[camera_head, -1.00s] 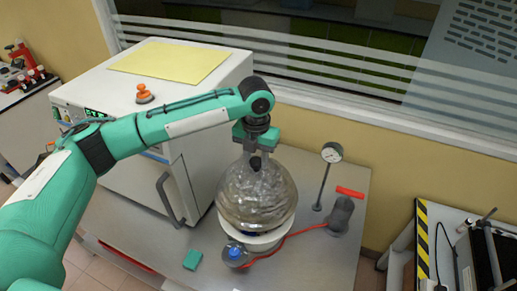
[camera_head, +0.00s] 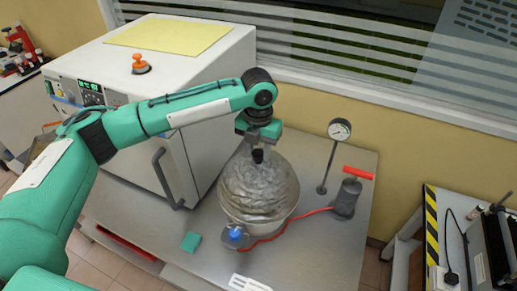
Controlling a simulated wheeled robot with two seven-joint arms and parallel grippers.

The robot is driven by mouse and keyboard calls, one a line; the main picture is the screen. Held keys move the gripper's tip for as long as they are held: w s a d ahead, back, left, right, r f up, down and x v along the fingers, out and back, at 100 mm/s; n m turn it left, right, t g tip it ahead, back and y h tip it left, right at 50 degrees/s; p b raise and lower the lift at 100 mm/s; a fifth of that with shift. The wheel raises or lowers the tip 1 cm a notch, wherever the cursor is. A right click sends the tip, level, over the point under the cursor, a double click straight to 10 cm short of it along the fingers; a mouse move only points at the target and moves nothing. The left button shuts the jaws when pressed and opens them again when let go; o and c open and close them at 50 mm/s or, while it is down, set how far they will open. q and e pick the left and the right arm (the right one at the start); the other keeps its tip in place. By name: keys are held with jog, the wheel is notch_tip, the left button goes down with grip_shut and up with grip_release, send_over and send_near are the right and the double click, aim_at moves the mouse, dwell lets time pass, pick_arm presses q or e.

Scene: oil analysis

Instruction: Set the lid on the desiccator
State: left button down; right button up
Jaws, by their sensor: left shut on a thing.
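The desiccator lid (camera_head: 258,183) is a clear glass dome with a dark knob (camera_head: 257,156) on top. My left gripper (camera_head: 258,145) is above the dome, shut on this knob and holding the lid upright. The desiccator base (camera_head: 256,225) is a round vessel on the metal bench, directly below the lid and largely hidden by it. The lid's lower edge overlaps the base's rim in this view; I cannot tell whether they touch. My right gripper is not in view.
A blue-topped valve (camera_head: 235,235) sits at the base's front. A red hose (camera_head: 285,228) runs to a hand pump (camera_head: 347,197) at right. A gauge on a stand (camera_head: 339,130) is behind it. A white oven (camera_head: 165,110) stands at left.

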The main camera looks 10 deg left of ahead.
pick_arm(q)
jog(key=shift+f, duration=0.45)
dwell(0.5)
jog(key=c, duration=0.9)
grip_release()
jog(key=shift+c, duration=0.2)
jog(key=shift+o, duration=0.2)
jog(key=shift+f, duration=0.1)
jog(key=shift+r, duration=0.4)
notch_tip(320, 180, up, 13)
jog(key=b, duration=0.4)
